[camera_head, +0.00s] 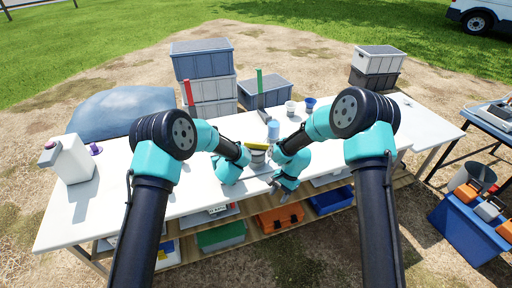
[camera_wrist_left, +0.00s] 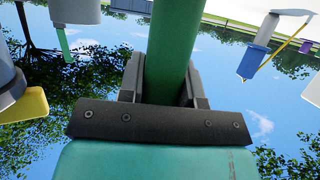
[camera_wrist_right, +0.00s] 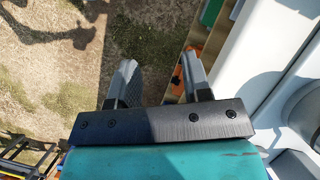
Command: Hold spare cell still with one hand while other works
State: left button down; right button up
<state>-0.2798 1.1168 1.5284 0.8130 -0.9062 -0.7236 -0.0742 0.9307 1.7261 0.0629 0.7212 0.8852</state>
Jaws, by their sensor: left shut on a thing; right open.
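My left gripper (camera_wrist_left: 163,85) is shut on a smooth green cylinder (camera_wrist_left: 172,45), which runs up between its fingers in the left wrist view. I cannot tell from its look whether this is the spare cell. In the head view, the left gripper's tips and what they hold are mostly hidden by my arms. My right gripper (camera_wrist_right: 160,85) is open and empty.
Stacked grey crates (camera_head: 203,60) stand behind. Coloured bins, including an orange one (camera_head: 280,218), sit on the shelf below.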

jog(key=w+a+r+m, duration=0.2)
jog(key=w+a+r, duration=0.1)
jog(key=w+r, duration=0.3)
notch_tip(320, 180, up, 13)
jog(key=m+t+h, duration=0.2)
jog(key=m+h, duration=0.2)
jog(key=m, duration=0.5)
send_over(257, 143)
jog(key=shift+s+r, duration=0.15)
jog(key=shift+s, duration=0.1)
jog(key=shift+w+a+r+m+t, duration=0.1)
jog(key=shift+w+r+m+t, duration=0.2)
jog(key=shift+r+t, duration=0.1)
jog(key=shift+f, duration=0.1)
jog(key=shift+f, duration=4.9)
jog(key=shift+c, duration=0.3)
grip_shut()
